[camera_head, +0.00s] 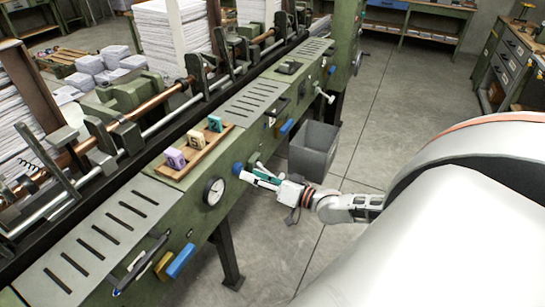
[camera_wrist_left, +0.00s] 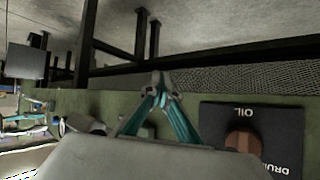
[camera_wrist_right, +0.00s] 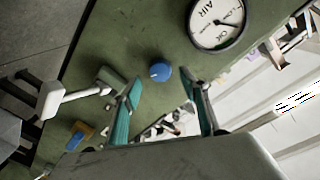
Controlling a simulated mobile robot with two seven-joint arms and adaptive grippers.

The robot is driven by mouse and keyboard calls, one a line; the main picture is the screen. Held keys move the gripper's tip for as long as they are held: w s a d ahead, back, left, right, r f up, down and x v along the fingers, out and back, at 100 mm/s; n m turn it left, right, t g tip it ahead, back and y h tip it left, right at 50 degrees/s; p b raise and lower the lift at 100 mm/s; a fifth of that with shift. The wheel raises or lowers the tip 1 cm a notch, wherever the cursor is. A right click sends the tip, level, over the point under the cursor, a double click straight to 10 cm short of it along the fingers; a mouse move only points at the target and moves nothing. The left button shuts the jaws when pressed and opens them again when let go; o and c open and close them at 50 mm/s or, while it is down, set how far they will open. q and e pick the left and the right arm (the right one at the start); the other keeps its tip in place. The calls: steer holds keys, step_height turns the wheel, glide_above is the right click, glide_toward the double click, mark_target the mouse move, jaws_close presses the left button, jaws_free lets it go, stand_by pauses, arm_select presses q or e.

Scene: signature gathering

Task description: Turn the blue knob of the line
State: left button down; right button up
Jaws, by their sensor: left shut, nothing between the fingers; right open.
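The blue knob (camera_head: 237,169) sits on the green side face of the machine, right of a round white gauge (camera_head: 213,191). In the right wrist view the knob (camera_wrist_right: 161,72) has a small white mark and lies between the fingers, near the tips; contact cannot be told. My right gripper (camera_head: 252,173) is open beside the knob, and it also shows in the right wrist view (camera_wrist_right: 163,86). My left gripper (camera_wrist_left: 160,82) is shut and empty, with its tips together by the green machine. The left gripper does not show in the head view.
The AIR gauge (camera_wrist_right: 217,22) is close to the knob. A pale lever (camera_wrist_right: 60,98) juts out on the other side. A dark OIL panel (camera_wrist_left: 251,122) is right of my left gripper. The floor at right is clear.

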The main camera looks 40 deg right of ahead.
steer(key=v, duration=0.8)
steer(key=shift+c, duration=0.2)
stand_by(1.8)
